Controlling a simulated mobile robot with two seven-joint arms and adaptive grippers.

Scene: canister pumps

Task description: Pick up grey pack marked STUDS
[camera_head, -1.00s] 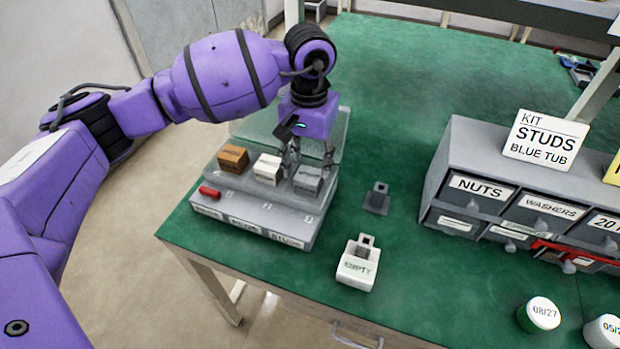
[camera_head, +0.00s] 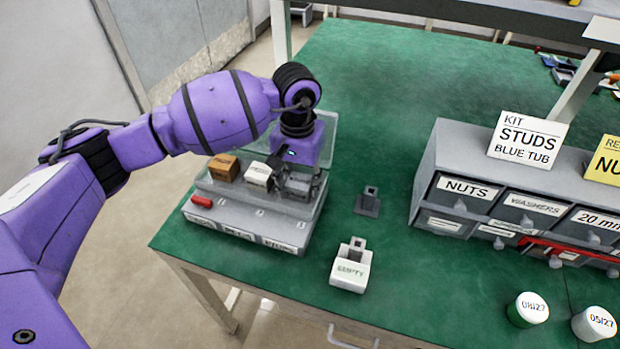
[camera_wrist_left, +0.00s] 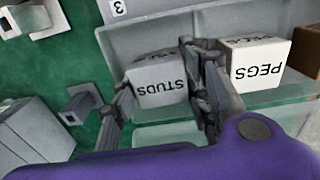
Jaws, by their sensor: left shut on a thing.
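The grey pack marked STUDS (camera_wrist_left: 160,82) sits between the two fingers of my left gripper (camera_wrist_left: 160,98) in the left wrist view. The gripper is shut on it. In the head view the pack (camera_head: 299,187) is partly covered by the gripper (camera_head: 298,178), at the right end of a row on the grey stepped rack (camera_head: 240,222). I cannot tell whether the pack still touches the rack. A white pack marked PEGS (camera_wrist_left: 255,62) stands close beside the gripper. My right gripper is not in view.
A brown pack (camera_head: 223,168) and a red piece (camera_head: 201,201) are on the rack. A white EMPTY holder (camera_head: 350,268) and a grey holder (camera_head: 369,203) stand to the right. A drawer cabinet (camera_head: 440,150) is further right. The green table (camera_head: 380,90) is clear behind.

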